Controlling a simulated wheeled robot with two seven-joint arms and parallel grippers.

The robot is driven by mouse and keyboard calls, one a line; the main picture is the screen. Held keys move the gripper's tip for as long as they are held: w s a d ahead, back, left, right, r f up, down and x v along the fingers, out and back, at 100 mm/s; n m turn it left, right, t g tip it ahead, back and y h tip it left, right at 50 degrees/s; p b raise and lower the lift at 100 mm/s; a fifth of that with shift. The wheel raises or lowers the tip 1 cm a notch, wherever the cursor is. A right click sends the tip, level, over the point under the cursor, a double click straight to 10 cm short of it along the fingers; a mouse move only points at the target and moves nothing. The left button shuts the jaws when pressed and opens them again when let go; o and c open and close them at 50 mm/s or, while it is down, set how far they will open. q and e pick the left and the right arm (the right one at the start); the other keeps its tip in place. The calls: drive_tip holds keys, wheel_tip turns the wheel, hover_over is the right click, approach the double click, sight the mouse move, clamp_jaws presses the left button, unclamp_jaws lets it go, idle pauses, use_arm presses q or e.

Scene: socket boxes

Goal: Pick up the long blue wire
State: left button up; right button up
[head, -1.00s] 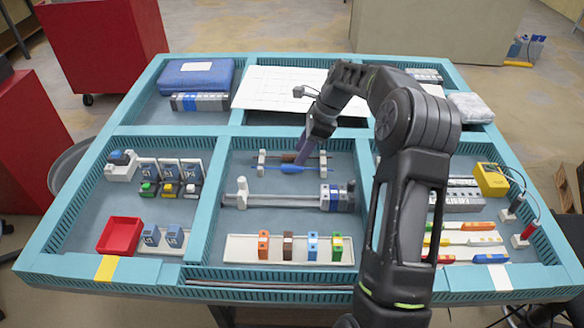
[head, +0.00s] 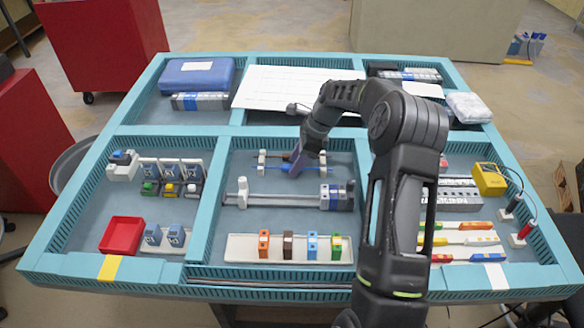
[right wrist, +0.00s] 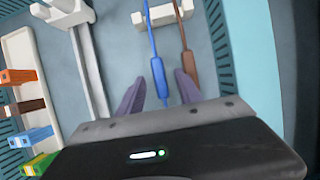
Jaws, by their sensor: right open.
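The long blue wire (head: 318,169) lies across two small white holders in the middle compartment, in the head view. In the right wrist view the blue wire (right wrist: 156,50) runs down from a white holder (right wrist: 163,14), and its thicker sleeve reaches between my fingers. A brown wire (right wrist: 186,40) lies beside it, close to the right finger. My right gripper (right wrist: 160,92) is open, with its purple fingers to either side of the blue wire. In the head view the right gripper (head: 296,165) covers part of both wires. My left gripper is not in view.
A grey rail (head: 280,199) with grey and blue blocks lies just in front of the wires. A white strip (head: 273,250) with several coloured connectors stands nearer. Teal slotted walls (head: 224,180) bound the compartment.

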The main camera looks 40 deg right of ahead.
drive_tip(key=shift+c, duration=0.2)
clamp_jaws()
idle(0.4)
